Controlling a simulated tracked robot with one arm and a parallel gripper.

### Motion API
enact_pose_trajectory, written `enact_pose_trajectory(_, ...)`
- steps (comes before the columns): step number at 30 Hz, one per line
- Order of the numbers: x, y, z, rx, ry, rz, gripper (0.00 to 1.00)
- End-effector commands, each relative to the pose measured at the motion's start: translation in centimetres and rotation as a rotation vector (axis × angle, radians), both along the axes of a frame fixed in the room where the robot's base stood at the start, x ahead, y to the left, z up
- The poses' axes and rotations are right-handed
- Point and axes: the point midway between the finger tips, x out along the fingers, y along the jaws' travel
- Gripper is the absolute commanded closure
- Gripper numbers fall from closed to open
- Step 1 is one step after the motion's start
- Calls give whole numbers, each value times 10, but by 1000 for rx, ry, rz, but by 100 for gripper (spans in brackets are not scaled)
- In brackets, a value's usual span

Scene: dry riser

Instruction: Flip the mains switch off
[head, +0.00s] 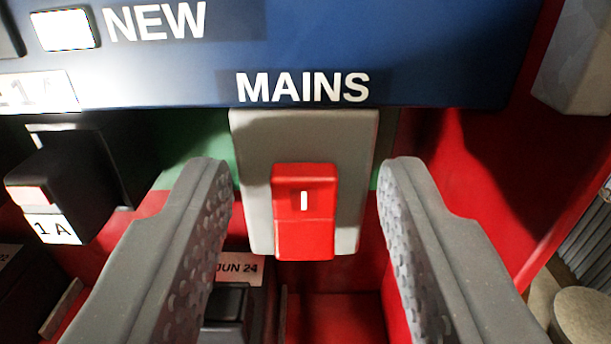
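The mains switch (304,212) is a red rocker on a grey plate (256,150), under the white word MAINS on a blue panel (430,40). A short white line mark shows on the rocker's upper half. My gripper (305,190) is open, with one grey textured finger to the left of the switch plate and one to the right. Nothing is between the fingers except the view of the switch behind them. I cannot tell whether either finger touches the plate.
A JUN 24 label (238,268) and a black part (226,305) sit below the switch, partly behind the left finger. A red wall (480,190) and grey block (580,60) are at right.

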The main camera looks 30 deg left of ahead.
Motion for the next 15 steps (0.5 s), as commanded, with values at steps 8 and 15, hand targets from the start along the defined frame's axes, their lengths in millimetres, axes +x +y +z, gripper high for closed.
enact_pose_trajectory(8, 1, 0, 0, -1, 1, 0, 60)
enact_pose_trajectory(15, 1, 0, 0, -1, 1, -1, 100)
